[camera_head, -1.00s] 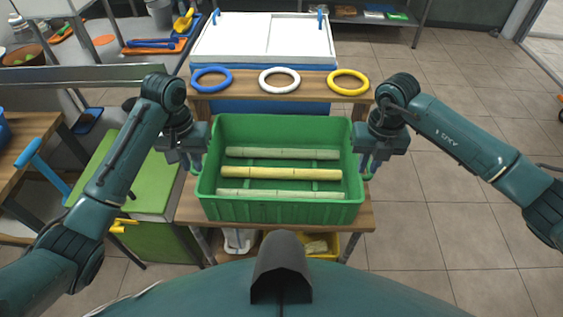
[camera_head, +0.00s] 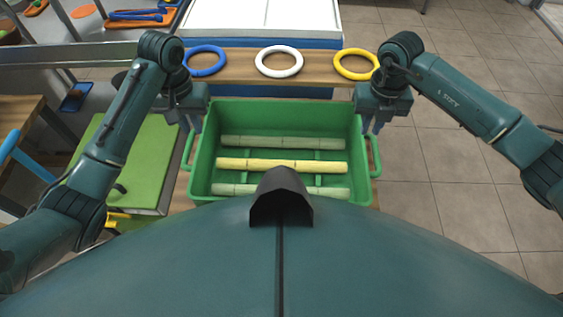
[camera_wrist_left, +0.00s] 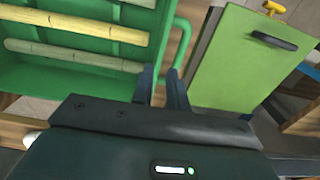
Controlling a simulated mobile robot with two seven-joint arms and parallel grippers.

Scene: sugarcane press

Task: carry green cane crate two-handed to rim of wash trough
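The green crate (camera_head: 207,165) sits level on a wooden stand and holds several pale and yellow cane pieces (camera_head: 283,166). Its side handles show at left (camera_head: 186,152) and right (camera_head: 376,158). My left gripper (camera_head: 190,126) is open near the far end of the left handle. In the left wrist view its two fingers (camera_wrist_left: 160,85) are apart beside the handle (camera_wrist_left: 184,42), with nothing visibly clamped. My right gripper (camera_head: 372,128) looks open near the far end of the right handle. I cannot pick out the wash trough with certainty.
Blue (camera_head: 205,61), white (camera_head: 279,61) and yellow (camera_head: 356,64) rings lie on a wooden shelf (camera_head: 318,66) just beyond the crate. A white-topped blue unit (camera_head: 262,18) stands behind it. A green-topped cabinet (camera_head: 150,165) is close on the left. Open tiled floor lies right.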

